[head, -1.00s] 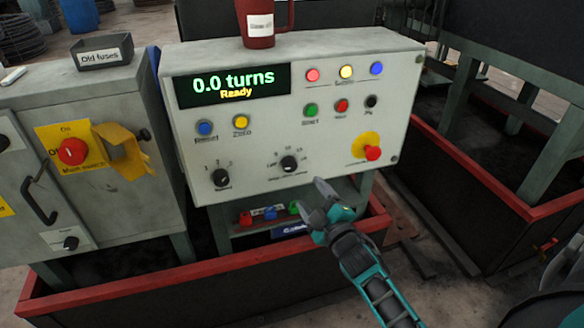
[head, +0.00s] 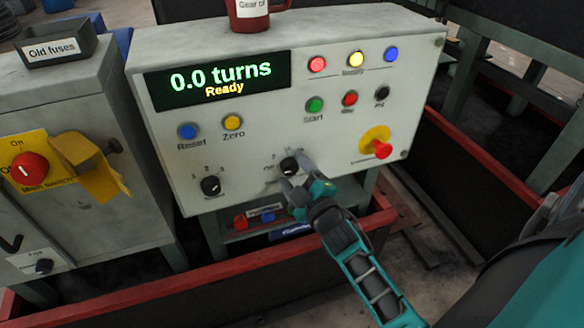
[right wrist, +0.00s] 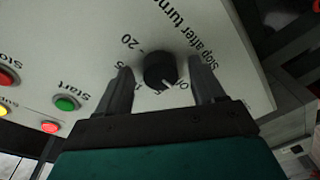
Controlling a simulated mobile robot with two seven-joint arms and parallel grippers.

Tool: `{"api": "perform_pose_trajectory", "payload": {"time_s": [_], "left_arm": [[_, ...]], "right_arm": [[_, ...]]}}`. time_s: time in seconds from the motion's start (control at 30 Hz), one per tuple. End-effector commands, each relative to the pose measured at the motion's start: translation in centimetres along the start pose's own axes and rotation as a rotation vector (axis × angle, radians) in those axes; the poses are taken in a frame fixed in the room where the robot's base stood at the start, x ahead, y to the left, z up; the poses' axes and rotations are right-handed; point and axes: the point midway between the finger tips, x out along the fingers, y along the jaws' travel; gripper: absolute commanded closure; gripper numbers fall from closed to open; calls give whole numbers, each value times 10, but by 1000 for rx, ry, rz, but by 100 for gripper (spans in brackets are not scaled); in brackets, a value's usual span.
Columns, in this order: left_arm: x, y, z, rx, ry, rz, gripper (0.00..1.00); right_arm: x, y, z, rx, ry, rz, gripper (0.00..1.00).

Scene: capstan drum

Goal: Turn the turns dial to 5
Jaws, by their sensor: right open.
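The turns dial (head: 289,166) is a black round knob low on the grey control panel (head: 240,165). In the right wrist view the dial (right wrist: 160,70) has a white pointer line aimed near the "Off" mark, with "Stop after turns" printed beside it. My right gripper (head: 294,172) is open at the dial. In the right wrist view its two fingers (right wrist: 162,74) stand on either side of the knob, with small gaps visible. The fingers hide part of the scale. The display (head: 220,77) reads "0.0 turns, Ready". My left gripper is not in view.
A second black knob (head: 211,186) sits left of the dial. Reset (head: 188,131), Zero (head: 232,122), Start (head: 315,104) and a red button (head: 349,98) are above. A red emergency knob (head: 382,150) is to the right. A red mug (head: 256,14) stands on top.

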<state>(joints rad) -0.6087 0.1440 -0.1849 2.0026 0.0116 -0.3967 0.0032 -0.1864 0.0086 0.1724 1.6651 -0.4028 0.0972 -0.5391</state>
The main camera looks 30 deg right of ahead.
Motion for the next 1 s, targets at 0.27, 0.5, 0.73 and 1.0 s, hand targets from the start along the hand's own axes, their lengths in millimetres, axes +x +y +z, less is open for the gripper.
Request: {"api": "perform_pose_trajectory", "payload": {"time_s": [0.27,0.5,0.73,1.0], "left_arm": [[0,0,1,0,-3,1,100],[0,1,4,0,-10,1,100],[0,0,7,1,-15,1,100],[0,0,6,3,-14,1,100]], "right_arm": [[0,0,0,0,0,0,36],[0,0,0,1,0,0,59],[0,0,0,1,0,0,81],[0,0,0,14,1,1,88]]}}
